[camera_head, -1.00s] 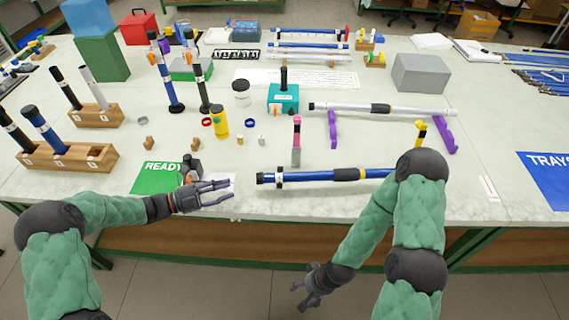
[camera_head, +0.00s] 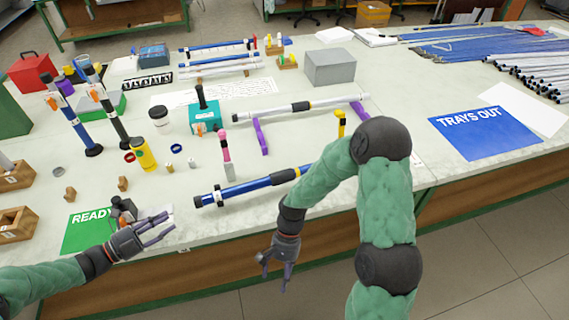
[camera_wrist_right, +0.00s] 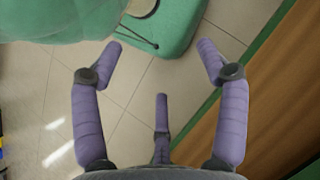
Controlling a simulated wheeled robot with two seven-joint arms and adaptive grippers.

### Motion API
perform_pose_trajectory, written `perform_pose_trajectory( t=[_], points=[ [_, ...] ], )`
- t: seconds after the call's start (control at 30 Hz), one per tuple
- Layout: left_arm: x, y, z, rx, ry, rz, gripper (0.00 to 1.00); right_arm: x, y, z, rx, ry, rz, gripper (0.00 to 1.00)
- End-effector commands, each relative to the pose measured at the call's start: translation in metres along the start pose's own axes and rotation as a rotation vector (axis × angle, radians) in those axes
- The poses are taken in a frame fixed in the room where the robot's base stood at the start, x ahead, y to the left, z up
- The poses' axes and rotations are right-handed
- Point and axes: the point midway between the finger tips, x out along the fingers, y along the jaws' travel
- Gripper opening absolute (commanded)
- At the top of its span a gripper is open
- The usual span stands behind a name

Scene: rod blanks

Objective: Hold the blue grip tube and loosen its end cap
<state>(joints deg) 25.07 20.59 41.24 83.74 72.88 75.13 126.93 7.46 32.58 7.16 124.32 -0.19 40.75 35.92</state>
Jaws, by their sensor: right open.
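The blue grip tube (camera_head: 245,188) lies near the table's front edge in the head view, with a yellow band and a black middle section. Its dark end cap (camera_head: 198,201) is at the left end, beside a pale ring. My right arm hides the tube's right end. My right gripper (camera_head: 274,279) is open and hangs in front of the table edge, below the tube. The right wrist view shows its spread, empty fingers (camera_wrist_right: 161,60).
A pink-topped post (camera_head: 226,155) stands behind the tube. A silver tube (camera_head: 290,109) rests on purple supports (camera_head: 260,137) further back. The green READY mat (camera_head: 88,236) carries a small dark fixture (camera_head: 123,208). The blue TRAYS OUT sheet (camera_head: 484,132) lies at right.

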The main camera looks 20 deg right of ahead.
Motion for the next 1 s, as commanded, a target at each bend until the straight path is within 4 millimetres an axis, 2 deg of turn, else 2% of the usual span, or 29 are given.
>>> perform_pose_trajectory(
  t=[0.1, 0.27, 0.6, 0.7, 0.83, 1.0],
  points=[
    [0.0, 0.0, 0.0, 0.0, 0.0, 0.0, 0.39, -0.045, -0.003, 0.003, 0.116, -0.01, 0.008, 0.75],
    [0.0, 0.0, 0.0, 0.0, 0.0, 0.0, 0.39, -0.105, -0.015, -0.006, 0.281, 0.037, -0.06, 0.75],
    [0.0, 0.0, 0.0, 0.0, 0.0, 0.0, 0.39, -0.248, -0.049, -0.049, 0.575, 0.242, -0.438, 0.75],
    [0.0, 0.0, 0.0, 0.0, 0.0, 0.0, 0.39, -0.281, -0.052, -0.055, 0.629, 0.279, -0.531, 0.75],
    [0.0, 0.0, 0.0, 0.0, 0.0, 0.0, 0.39, -0.31, -0.054, -0.059, 0.673, 0.305, -0.612, 0.75],
    [0.0, 0.0, 0.0, 0.0, 0.0, 0.0, 0.39, -0.32, -0.056, -0.062, 0.692, 0.316, -0.647, 0.75]
  ],
)
